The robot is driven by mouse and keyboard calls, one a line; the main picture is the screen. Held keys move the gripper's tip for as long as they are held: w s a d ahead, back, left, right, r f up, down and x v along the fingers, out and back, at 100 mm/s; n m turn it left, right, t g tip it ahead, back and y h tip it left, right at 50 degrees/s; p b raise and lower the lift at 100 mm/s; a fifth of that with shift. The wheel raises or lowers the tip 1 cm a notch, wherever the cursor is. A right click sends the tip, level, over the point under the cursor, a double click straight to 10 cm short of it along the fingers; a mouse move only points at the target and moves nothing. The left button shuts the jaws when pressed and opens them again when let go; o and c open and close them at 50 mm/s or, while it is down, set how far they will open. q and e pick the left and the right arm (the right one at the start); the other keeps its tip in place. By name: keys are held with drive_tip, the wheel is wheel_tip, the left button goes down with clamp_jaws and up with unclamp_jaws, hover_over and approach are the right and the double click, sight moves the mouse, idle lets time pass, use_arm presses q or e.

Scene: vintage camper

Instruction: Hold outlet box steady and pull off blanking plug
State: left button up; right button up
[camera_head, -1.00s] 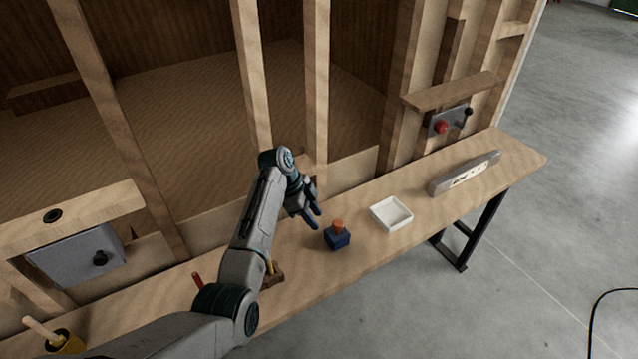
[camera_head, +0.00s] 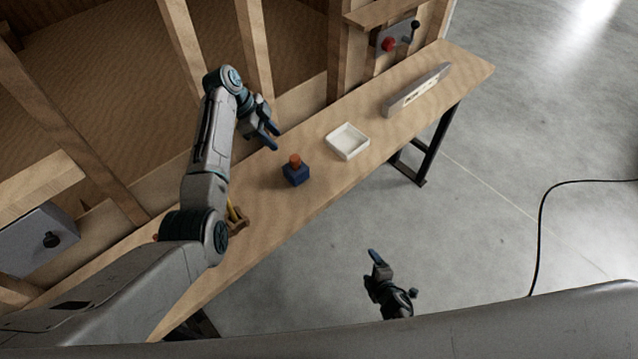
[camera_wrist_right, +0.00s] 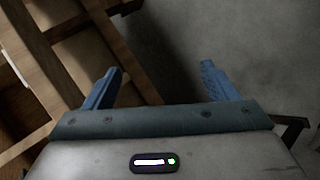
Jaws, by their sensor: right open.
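The outlet box (camera_head: 296,177) is a small dark blue block standing on the wooden workbench (camera_head: 392,127). The orange-red blanking plug (camera_head: 295,160) sits on top of it. My left gripper (camera_head: 269,136) is above the bench, up and to the left of the box and apart from it. Its two blue fingers are spread and empty. My right gripper (camera_head: 376,258) is off the bench's front side, over the floor, well away from the box. In the right wrist view its blue fingers (camera_wrist_right: 160,85) stand wide apart with nothing between them.
A white tray (camera_head: 348,141) sits right of the box, and a grey level (camera_head: 416,90) lies farther right. A wooden holder (camera_head: 237,222) is near my left arm. Wall studs rise behind the bench. A black cable (camera_head: 540,230) lies on the floor.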

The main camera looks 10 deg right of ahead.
drive_tip(key=w+a+r+n+t+y, duration=0.3)
drive_tip(key=w+a+r+n, duration=0.3)
drive_tip(key=w+r+n, duration=0.45)
drive_tip(key=n+g+y, duration=0.2)
drive_tip(key=n+y, duration=0.1)
drive_tip(key=n, duration=1)
approach(296, 172)
drive_tip(key=shift+w+d+f, duration=0.2)
drive_tip(key=shift+d+f, duration=0.5)
drive_tip(key=shift+f, duration=0.25)
drive_tip(key=shift+w+a+n+g, duration=0.2)
drive_tip(key=shift+w+n, duration=0.1)
drive_tip(key=shift+n, duration=0.35)
drive_tip(key=shift+w+a+n+g, duration=0.2)
drive_tip(key=shift+w+n, duration=0.15)
drive_tip(key=shift+n, duration=0.25)
drive_tip(key=shift+w+a, duration=0.1)
drive_tip(key=shift+w, duration=0.05)
drive_tip(key=x, duration=1)
drive_tip(key=shift+a+f, duration=0.15)
